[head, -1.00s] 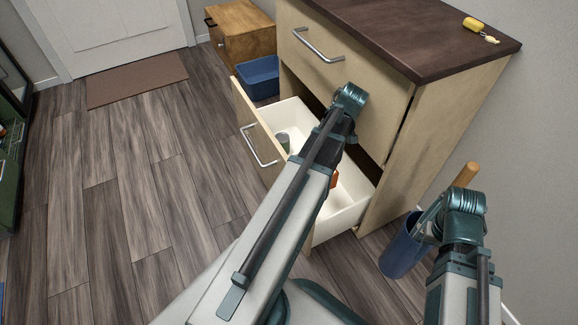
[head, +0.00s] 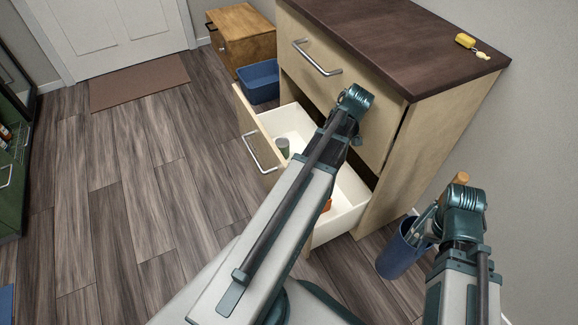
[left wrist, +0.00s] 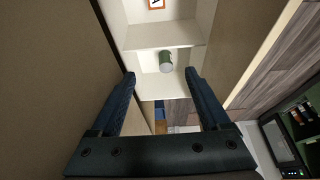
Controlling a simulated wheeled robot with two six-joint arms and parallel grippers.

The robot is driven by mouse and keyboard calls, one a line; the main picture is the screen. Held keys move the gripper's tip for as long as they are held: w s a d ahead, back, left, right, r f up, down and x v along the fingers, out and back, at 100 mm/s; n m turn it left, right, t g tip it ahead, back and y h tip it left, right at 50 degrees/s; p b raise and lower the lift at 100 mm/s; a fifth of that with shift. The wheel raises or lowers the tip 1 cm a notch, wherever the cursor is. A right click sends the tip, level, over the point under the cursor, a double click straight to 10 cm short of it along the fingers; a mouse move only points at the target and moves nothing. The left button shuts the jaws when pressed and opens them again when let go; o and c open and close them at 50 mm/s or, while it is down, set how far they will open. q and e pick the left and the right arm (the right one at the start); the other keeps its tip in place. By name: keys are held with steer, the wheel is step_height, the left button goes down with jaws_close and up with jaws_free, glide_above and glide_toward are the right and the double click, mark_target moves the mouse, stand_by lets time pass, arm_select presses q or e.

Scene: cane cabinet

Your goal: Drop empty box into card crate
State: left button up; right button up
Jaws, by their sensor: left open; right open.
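In the head view, a pale drawer (head: 343,218) stands open under the cabinet top. It holds a green can (head: 282,146) and a small orange item (head: 327,205), mostly hidden by my left arm. In the left wrist view the orange-edged item (left wrist: 156,3) is cut off at the top and the can (left wrist: 166,62) lies past the fingertips. My left gripper (left wrist: 160,75) is open and empty. My right gripper (head: 462,203) is at the right, in front of the cabinet; its fingers are hard to make out. I cannot tell which thing is the empty box or card crate.
A blue bin (head: 259,82) stands beside a small wooden cabinet (head: 243,36). A blue holder (head: 396,257) with long items stands on the floor by my right arm. A yellow object (head: 465,40) lies on the dark cabinet top (head: 415,42).

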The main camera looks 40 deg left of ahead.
arm_select(q)
steer(key=shift+p+v, duration=0.45)
steer(key=shift+v, duration=0.5)
arm_select(e)
steer(key=shift+r, duration=0.9)
arm_select(q)
steer(key=shift+d, duration=0.15)
